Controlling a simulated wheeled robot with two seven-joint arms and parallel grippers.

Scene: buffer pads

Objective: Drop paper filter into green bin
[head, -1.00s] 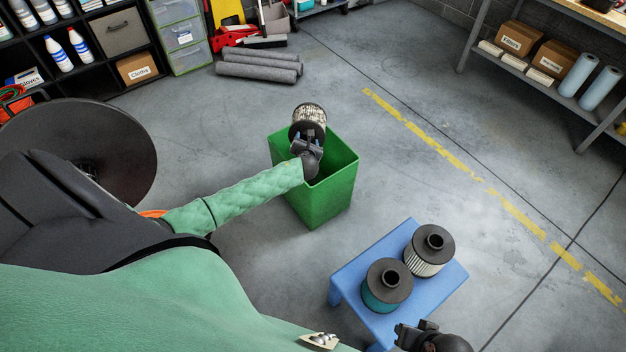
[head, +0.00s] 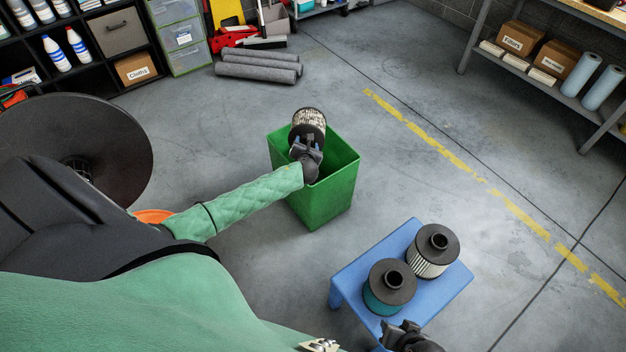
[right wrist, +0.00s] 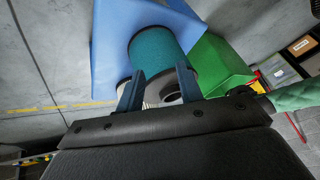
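A filter with a black end cap and a mottled pale, paper-like side (head: 309,117) is at the green bin (head: 330,205), over its far rim and opening. My left gripper (head: 307,146) is shut on the filter's near end. Two more filters stand upright on a blue stool (head: 345,265): a white pleated one (head: 430,264) and a teal one (head: 378,300), both with black caps. The teal filter (right wrist: 160,55) also shows in the right wrist view. My right gripper (right wrist: 158,88) is open and empty, with its fingers apart near the stool's filters.
A shelf with boxes and blue rolls (head: 580,75) stands at the upper right. Grey rolls (head: 257,70) lie on the floor beyond the bin. A dark round object (head: 110,140) is at the left. The floor right of the bin is clear.

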